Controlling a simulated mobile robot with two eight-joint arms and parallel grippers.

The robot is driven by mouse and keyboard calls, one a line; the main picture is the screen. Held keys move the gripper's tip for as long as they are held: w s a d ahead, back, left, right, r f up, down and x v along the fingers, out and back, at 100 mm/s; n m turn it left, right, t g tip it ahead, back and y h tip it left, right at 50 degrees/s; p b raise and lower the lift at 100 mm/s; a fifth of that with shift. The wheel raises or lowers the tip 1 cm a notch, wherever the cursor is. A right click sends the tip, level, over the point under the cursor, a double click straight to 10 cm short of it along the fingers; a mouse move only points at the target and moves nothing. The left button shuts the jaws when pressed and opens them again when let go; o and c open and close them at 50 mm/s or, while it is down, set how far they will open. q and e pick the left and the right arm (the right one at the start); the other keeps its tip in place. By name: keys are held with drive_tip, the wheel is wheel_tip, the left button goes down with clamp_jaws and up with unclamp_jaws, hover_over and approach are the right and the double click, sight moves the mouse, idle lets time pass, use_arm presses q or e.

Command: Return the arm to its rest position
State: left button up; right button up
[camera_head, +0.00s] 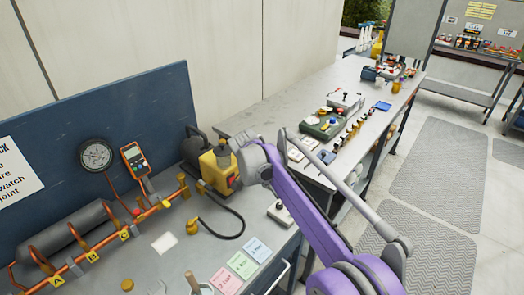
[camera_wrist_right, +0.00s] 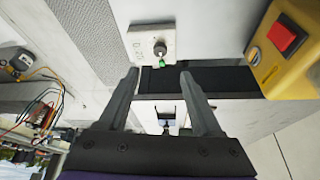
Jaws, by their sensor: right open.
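My right gripper (camera_wrist_right: 160,73) is open, with two dark fingers spread and nothing between them in the right wrist view. Beyond its tips is a pale box with a dark knob and a small green light (camera_wrist_right: 142,46). In the head view my purple right arm (camera_head: 310,215) reaches in from the lower right over the bench. Its grey wrist end is beside the yellow pump (camera_head: 212,172), and the fingers are hard to make out there. The pump's red switch (camera_wrist_right: 286,34) shows at the upper right of the wrist view. My left gripper is not seen.
The near bench (camera_head: 90,282) carries a copper manifold (camera_head: 105,245), a gauge (camera_head: 96,155) on a blue panel, and coloured cards (camera_head: 241,264). A second bench (camera_head: 285,108) with small boxes and bottles extends behind my arm. Open floor with grey mats (camera_head: 436,170) is at the right.

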drive_tip(key=s+d+r+n+y+p, duration=0.1)
drive_tip(key=s+d+r+n, duration=0.2)
drive_tip(key=s, duration=0.5)
drive_tip(key=s+d+r+n+y, duration=0.15)
drive_tip(key=s+d, duration=0.25)
drive_tip(key=s, duration=0.4)
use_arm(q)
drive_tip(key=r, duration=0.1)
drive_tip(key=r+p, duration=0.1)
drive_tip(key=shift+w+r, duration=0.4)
use_arm(e)
drive_tip(key=s+d+f+n+t, duration=0.1)
drive_tip(key=s+f+n, duration=0.1)
drive_tip(key=s, duration=0.4)
drive_tip(key=s+d+f+n+t+y, duration=0.1)
drive_tip(key=s+f+n, duration=0.1)
drive_tip(key=s+f, duration=0.2)
drive_tip(key=s+d+f+n, duration=0.1)
drive_tip(key=s+f+n, duration=0.1)
drive_tip(key=s, duration=0.7)
drive_tip(key=shift+f+t, duration=0.4)
drive_tip(key=shift+f, duration=0.05)
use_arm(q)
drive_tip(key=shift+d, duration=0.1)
use_arm(e)
drive_tip(key=shift+n, duration=0.25)
